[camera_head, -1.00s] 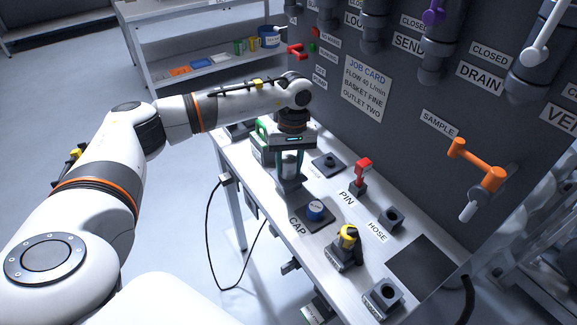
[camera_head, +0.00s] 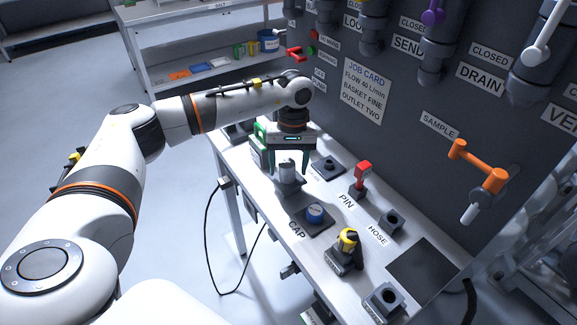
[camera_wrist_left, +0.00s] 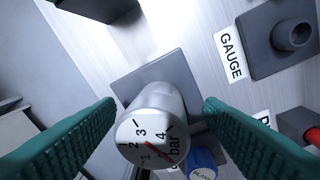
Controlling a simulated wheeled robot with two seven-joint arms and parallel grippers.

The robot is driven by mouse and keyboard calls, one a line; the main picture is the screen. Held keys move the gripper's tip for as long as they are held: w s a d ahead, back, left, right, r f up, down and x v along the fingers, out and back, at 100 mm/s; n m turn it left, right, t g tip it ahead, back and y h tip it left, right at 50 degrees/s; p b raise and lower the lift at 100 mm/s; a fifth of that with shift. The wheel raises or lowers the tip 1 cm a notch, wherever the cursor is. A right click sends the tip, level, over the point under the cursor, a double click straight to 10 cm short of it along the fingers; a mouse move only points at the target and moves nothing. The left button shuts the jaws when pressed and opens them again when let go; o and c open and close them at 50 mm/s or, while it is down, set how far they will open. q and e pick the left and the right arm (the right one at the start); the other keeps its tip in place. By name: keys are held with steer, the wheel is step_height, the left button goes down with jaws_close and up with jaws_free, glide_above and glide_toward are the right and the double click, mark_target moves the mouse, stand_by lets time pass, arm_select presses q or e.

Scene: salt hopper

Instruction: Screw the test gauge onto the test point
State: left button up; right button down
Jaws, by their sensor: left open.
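The test gauge (camera_head: 287,172) is a light cylinder with a round dial marked in bar, and it also shows in the wrist view (camera_wrist_left: 152,137). It stands upright on a dark square base (camera_wrist_left: 170,80) on the bench. My left gripper (camera_head: 290,170) is open, pointing down over the gauge. Its green fingers stand on either side of the dial with gaps between. My right gripper is not in view.
A blue cap (camera_head: 315,211), a red-handled pin (camera_head: 362,176), a hose socket (camera_head: 391,221) and a yellow-topped fitting (camera_head: 347,243) stand along the bench (camera_head: 272,211). The dark panel (camera_head: 400,125) with an orange sample handle (camera_head: 480,167) rises behind.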

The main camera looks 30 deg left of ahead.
arm_select(q)
step_height(320, 180, up, 11)
steer(key=w, duration=0.1)
steer(key=shift+w+b, duration=0.25)
steer(key=shift+b, duration=0.15)
steer(key=shift+c, duration=0.4)
